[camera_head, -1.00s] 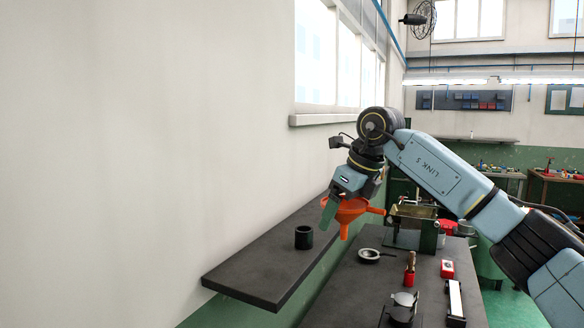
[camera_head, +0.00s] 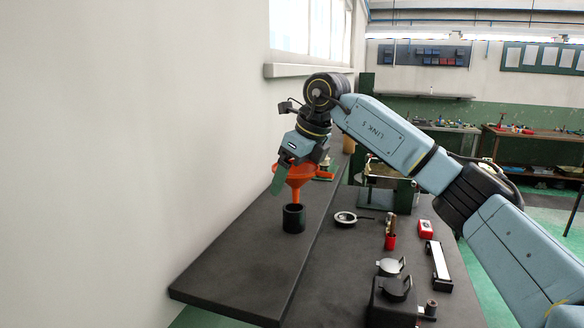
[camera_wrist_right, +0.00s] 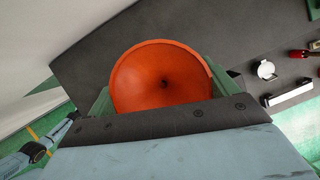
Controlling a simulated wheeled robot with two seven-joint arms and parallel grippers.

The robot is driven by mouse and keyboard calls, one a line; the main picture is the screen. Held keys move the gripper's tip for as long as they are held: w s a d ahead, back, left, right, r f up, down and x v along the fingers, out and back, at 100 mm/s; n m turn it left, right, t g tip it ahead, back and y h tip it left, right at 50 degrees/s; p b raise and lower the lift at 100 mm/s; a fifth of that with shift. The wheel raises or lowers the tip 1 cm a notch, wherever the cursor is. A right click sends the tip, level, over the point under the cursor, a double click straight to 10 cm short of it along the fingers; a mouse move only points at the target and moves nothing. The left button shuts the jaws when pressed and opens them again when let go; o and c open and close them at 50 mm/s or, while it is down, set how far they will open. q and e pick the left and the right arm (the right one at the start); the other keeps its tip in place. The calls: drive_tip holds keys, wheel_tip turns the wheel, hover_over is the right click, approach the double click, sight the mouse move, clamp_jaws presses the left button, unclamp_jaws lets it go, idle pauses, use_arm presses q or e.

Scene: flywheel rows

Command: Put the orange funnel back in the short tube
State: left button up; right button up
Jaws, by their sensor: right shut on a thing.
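The orange funnel (camera_head: 302,171) is upright in my right gripper (camera_head: 291,172), whose green fingers are shut on it. In the right wrist view I look down into the funnel's open cone (camera_wrist_right: 160,75), held between the fingers of the right gripper (camera_wrist_right: 160,92). The short tube (camera_head: 293,220) is black and stands upright on the dark shelf. In the head view the funnel's spout is right above the tube's mouth. I cannot tell whether its tip is inside. The tube is hidden in the wrist view. My left gripper is not in view.
The dark shelf (camera_head: 235,265) runs along the wall and is clear around the tube. On the lower bench right of it are a round metal dish (camera_head: 345,219), a red-handled tool (camera_head: 390,241), a red box (camera_head: 425,229) and a black block (camera_head: 391,304).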

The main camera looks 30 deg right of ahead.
wheel_tip(320, 180, down, 3)
drive_tip(key=shift+r+b, duration=0.1)
drive_tip(key=shift+b, duration=0.65)
drive_tip(key=shift+f+b, duration=0.35)
drive_tip(key=shift+f, duration=0.35)
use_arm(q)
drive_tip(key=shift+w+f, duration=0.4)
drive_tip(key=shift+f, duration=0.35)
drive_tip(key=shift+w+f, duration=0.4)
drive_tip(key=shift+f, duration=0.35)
use_arm(e)
drive_tip(key=shift+f, duration=0.45)
use_arm(q)
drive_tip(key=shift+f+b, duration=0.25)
drive_tip(key=shift+b, duration=0.2)
use_arm(e)
drive_tip(key=shift+f, duration=0.45)
drive_tip(key=o, duration=0.8)
drive_tip(key=b+v, duration=0.1)
drive_tip(key=v, duration=1.2)
drive_tip(key=shift+r, duration=0.3)
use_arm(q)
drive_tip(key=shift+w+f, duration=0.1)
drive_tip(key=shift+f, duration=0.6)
use_arm(e)
drive_tip(key=shift+f, duration=0.15)
